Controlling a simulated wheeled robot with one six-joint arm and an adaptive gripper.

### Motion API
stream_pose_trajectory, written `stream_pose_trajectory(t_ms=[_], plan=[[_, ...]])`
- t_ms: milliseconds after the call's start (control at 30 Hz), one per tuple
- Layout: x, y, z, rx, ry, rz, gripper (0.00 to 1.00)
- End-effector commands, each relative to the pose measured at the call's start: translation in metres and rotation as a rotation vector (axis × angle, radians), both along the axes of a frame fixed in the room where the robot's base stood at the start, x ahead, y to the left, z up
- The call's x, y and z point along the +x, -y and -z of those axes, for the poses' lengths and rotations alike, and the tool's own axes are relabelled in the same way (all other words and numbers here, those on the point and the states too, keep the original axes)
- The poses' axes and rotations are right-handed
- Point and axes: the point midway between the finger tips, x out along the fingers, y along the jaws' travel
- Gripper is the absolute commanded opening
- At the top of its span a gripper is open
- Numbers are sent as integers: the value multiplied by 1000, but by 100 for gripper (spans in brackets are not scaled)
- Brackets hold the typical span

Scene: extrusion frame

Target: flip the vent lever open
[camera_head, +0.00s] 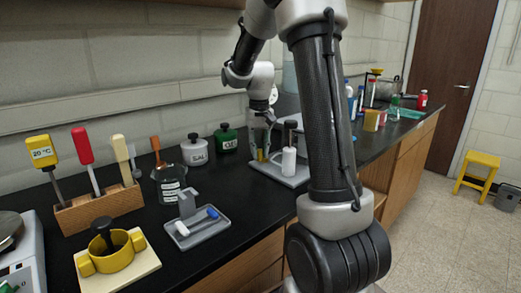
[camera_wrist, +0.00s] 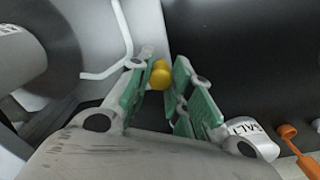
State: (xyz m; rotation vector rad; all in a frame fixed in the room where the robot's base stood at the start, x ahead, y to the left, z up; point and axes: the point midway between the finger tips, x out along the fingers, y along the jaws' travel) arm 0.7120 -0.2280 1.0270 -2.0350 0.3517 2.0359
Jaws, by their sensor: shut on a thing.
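A yellow knob (camera_wrist: 161,72), which looks like the end of the vent lever, sits between my gripper's green-padded fingers (camera_wrist: 160,85) in the wrist view. My gripper is shut on it. In the head view my gripper (camera_head: 262,140) points down at the back of the counter, over a grey base (camera_head: 287,181) with a white cylinder (camera_head: 289,162). A small yellow piece (camera_head: 261,155) shows there below the fingers. The rest of the lever is hidden, and its angle cannot be told.
Jars labelled SALT (camera_head: 195,150) and a green one (camera_head: 226,138) stand left of my gripper. The wall is close behind.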

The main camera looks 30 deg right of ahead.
Motion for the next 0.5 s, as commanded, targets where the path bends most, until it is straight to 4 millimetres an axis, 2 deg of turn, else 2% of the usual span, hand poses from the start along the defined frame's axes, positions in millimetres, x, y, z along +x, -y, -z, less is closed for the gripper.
stream_pose_trajectory(t_ms=[167,433,467,500], plan=[[4,-2,0,0,0,112,0],[4,-2,0,0,0,120,0],[4,-2,0,0,0,119,24],[4,-2,0,0,1,119,32]])
